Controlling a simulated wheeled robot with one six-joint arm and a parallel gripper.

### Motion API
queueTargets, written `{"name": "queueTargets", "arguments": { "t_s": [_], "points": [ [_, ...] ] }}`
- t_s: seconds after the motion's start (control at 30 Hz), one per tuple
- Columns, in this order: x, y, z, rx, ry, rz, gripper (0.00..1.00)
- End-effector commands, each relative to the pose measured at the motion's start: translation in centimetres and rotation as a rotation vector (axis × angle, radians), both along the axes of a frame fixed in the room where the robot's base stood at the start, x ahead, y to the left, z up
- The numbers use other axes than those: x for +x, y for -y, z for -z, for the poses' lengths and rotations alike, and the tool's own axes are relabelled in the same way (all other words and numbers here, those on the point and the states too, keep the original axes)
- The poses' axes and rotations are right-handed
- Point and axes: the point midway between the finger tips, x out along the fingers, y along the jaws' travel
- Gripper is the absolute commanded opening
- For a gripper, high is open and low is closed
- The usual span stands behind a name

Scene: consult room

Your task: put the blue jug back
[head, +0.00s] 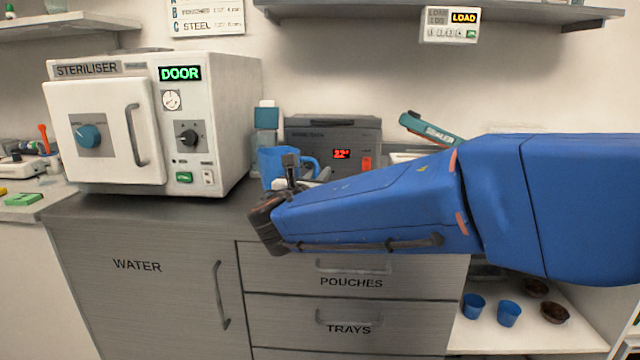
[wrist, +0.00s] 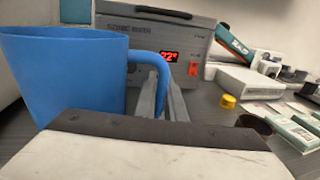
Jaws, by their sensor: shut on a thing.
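The blue jug (head: 272,160) is behind my gripper (head: 291,168) in the head view, just right of the steriliser. In the wrist view the jug (wrist: 65,75) fills the left side, roughly upright, with its handle towards the right. My gripper's fingers (wrist: 170,93) are closed on that handle. The jug's base is hidden in both views, so I cannot tell whether it touches the counter.
The white steriliser (head: 150,125) stands left on the grey counter, its door shut. A grey bath unit (head: 312,137) with a red display is behind the jug. A teal-topped bottle (head: 266,118) and a sealer (head: 430,130) are nearby. Blue cups (head: 508,314) sit on a low shelf.

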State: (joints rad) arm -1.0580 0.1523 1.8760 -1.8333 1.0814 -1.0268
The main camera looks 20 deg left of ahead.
Motion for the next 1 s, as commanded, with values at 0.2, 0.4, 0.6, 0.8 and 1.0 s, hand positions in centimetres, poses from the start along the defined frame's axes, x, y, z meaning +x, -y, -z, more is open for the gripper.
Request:
{"name": "queueTargets", "arguments": {
  "t_s": [0.2,0.4,0.6,0.8,1.0],
  "points": [
    [0.0,0.0,2.1,-0.001,0.001,-0.001,0.0],
    [0.0,0.0,2.1,0.0,0.001,-0.001,0.0],
    [0.0,0.0,2.3,0.0,0.0,0.0,0.24],
    [0.0,0.0,2.3,0.0,0.0,0.0,0.28],
    [-0.1,0.0,2.1,0.0,0.0,-0.001,0.28]
  ]
}}
